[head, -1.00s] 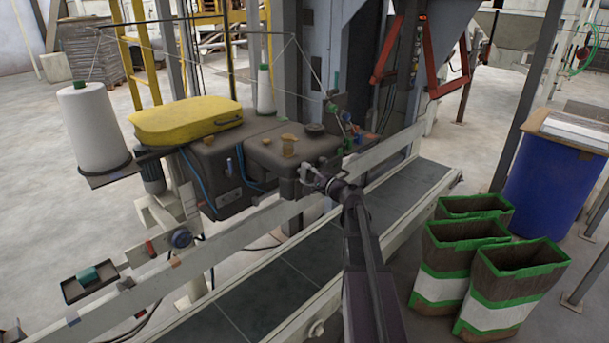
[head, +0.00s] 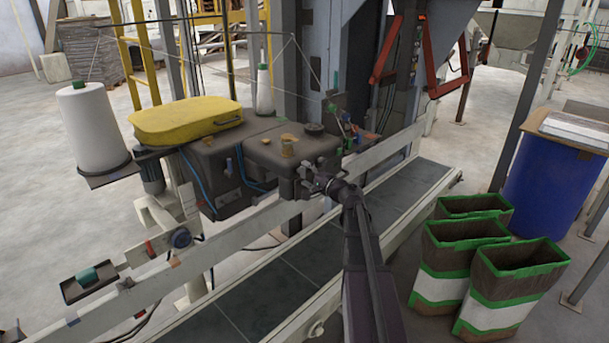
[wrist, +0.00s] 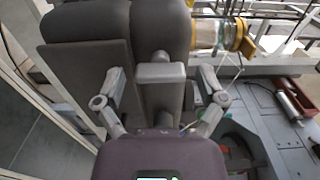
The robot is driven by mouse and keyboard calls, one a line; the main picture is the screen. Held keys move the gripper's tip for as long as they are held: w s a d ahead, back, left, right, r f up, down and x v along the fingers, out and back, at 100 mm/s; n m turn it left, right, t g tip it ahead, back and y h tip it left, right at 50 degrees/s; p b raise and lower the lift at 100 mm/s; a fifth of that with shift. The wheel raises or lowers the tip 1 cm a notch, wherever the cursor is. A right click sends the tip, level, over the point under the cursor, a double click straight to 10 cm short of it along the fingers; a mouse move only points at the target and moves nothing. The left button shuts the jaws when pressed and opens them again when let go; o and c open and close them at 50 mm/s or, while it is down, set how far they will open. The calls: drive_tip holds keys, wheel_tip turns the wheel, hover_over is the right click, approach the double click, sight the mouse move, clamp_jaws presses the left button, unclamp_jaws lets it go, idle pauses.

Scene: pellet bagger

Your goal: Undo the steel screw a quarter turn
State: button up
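In the wrist view, a light grey steel piece with a flat bar-shaped head (wrist: 160,72) stands out from the dark grey sewing-machine housing (wrist: 88,22); I take it for the steel screw. My gripper (wrist: 163,78) has its two fingers apart, one on each side of the bar, with a visible gap on both sides. In the head view, my gripper (head: 308,180) is at the right end of the dark housing (head: 265,155). The screw cannot be made out there, being small or hidden by the gripper.
A yellow cover (head: 185,120) lies on the machine. White thread cones (head: 92,125) stand behind and left. A pale rail (head: 250,232) and the dark conveyor belt (head: 300,262) run below the gripper. Several green-rimmed bags (head: 520,285) and a blue drum (head: 545,180) stand at right.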

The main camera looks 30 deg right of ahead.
idle(0.4)
drive_tip(key=v, duration=1.2)
idle(0.5)
drive_tip(key=s+a+f+n+g+y, duration=0.1)
drive_tip(key=a+f+n+g, duration=0.35)
drive_tip(key=a, duration=0.45)
drive_tip(key=s+a+f+n+g+y, duration=0.1)
drive_tip(key=a+f+n+g, duration=0.25)
drive_tip(key=a+f, duration=0.45)
drive_tip(key=s+a+f+n+g+h, duration=0.5)
drive_tip(key=s+a+g+h, duration=0.3)
drive_tip(key=s, duration=0.4)
drive_tip(key=shift+a+f+n+g, duration=0.4)
drive_tip(key=shift+a+f+g, duration=0.1)
drive_tip(key=shift+a, duration=0.7)
